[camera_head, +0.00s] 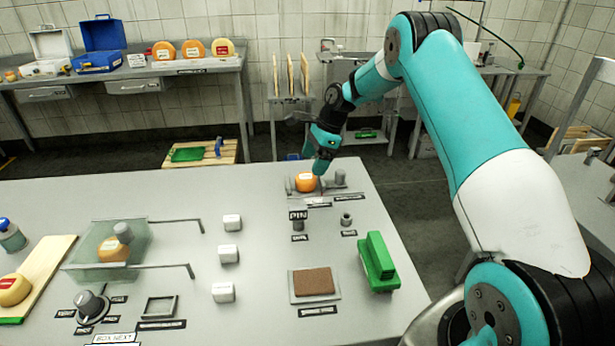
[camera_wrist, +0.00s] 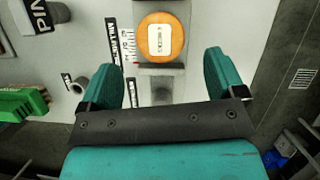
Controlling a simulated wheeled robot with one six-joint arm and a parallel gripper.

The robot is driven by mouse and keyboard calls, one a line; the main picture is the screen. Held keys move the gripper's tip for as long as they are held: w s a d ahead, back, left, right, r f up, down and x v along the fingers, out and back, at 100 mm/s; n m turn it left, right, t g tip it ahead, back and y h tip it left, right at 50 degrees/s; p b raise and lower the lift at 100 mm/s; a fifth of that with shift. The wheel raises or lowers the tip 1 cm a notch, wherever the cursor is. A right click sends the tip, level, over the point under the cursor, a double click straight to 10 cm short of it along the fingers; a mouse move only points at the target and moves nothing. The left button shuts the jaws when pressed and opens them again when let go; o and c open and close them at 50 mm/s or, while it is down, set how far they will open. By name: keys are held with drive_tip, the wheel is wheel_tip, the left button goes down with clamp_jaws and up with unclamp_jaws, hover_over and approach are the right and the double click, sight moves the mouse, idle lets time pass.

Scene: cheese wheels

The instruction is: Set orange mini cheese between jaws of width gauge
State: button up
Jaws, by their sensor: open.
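The orange mini cheese (camera_head: 306,183) with a pale label sits at the width gauge (camera_head: 327,196) near the table's far edge. In the wrist view the orange cheese (camera_wrist: 148,20) lies on the gauge's grey bed, with a grey block (camera_wrist: 160,70) on its near side and the printed scale (camera_wrist: 129,45) to its left. It appears to lie between the jaws; whether it touches them I cannot tell. My gripper (camera_head: 322,168) is beside and above the cheese. Its fingers (camera_wrist: 161,72) are spread wide and empty, short of the cheese in the wrist view.
A grey knob (camera_head: 340,177) stands right of the cheese. A dark upright block (camera_head: 298,218), a small ring (camera_head: 346,219), a green handled block (camera_head: 378,262) and a brown pad (camera_head: 313,281) stand nearer. A clear cover (camera_head: 85,245) and several white cubes (camera_head: 228,254) are left.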

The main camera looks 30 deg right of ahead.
drive_tip(key=s+a+r+n, duration=1.5)
drive_tip(key=s+a+r, duration=0.2)
drive_tip(key=a+r, duration=0.1)
drive_tip(key=s+a+n, duration=0.2)
drive_tip(key=s+n, duration=0.4)
drive_tip(key=s, duration=0.5)
drive_tip(key=s+a+n+g, duration=0.1)
drive_tip(key=s+a+n, duration=0.2)
drive_tip(key=s+n, duration=0.4)
drive_tip(key=s, duration=0.4)
drive_tip(key=shift+w+r, duration=0.1)
